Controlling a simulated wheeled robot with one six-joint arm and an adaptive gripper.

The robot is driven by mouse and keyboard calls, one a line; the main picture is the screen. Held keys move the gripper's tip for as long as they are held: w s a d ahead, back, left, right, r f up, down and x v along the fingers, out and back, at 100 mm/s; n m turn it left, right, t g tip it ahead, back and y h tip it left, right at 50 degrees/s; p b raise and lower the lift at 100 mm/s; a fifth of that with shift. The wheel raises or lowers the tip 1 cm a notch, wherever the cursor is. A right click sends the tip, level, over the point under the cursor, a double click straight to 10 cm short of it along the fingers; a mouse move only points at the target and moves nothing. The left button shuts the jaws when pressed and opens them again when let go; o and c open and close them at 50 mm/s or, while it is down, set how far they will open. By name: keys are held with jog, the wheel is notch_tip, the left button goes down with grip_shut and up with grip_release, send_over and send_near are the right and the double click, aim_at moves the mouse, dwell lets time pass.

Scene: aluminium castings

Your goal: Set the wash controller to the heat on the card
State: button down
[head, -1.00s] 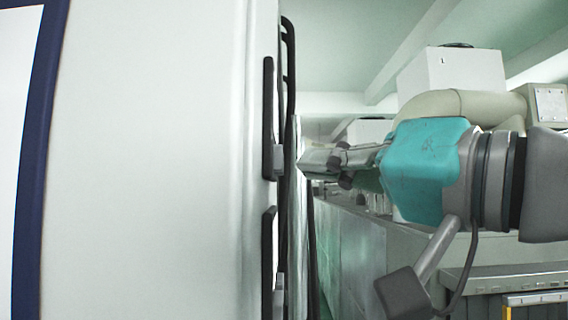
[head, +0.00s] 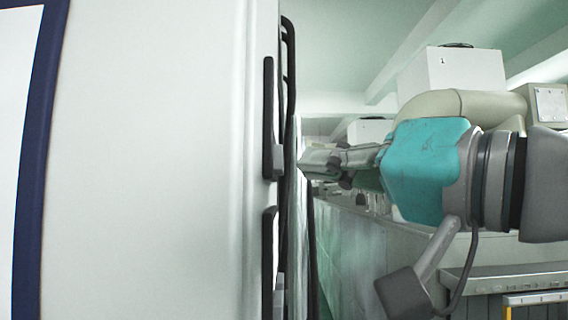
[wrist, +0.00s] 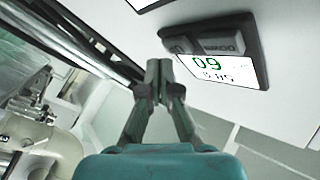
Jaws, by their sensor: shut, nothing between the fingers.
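The wash controller's dark-framed panel (wrist: 246,68) is at the upper right of the wrist view, upside down. Its lit display (wrist: 215,72) shows green digits that read 60 when turned upright, with small dark text too unclear to read. A grey button marked DOWN (wrist: 215,43) sits by the display, with another grey button (wrist: 178,45) to its left. My gripper (wrist: 158,68) is shut and empty, its tips close to that left button; I cannot tell whether they touch. In the head view my gripper (head: 306,161) is beside the cabinet's edge. No readable card is in view.
A large pale cabinet (head: 150,160) fills the left of the head view, with dark panels (head: 269,120) edge-on along its side. A blue-edged white surface (head: 17,120) is at far left. Dark pipes (wrist: 75,35) run near the fingers in the wrist view.

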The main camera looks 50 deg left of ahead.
dwell(0.4)
jog(key=shift+s+a, duration=0.25)
jog(key=shift+s, duration=0.05)
jog(key=shift+s+a, duration=0.25)
jog(key=shift+s, duration=0.05)
dwell(0.8)
dwell(0.4)
jog(key=shift+w+d, duration=0.5)
jog(key=shift+w, duration=0.05)
jog(key=shift+w+d, duration=1.65)
jog(key=shift+w, duration=0.3)
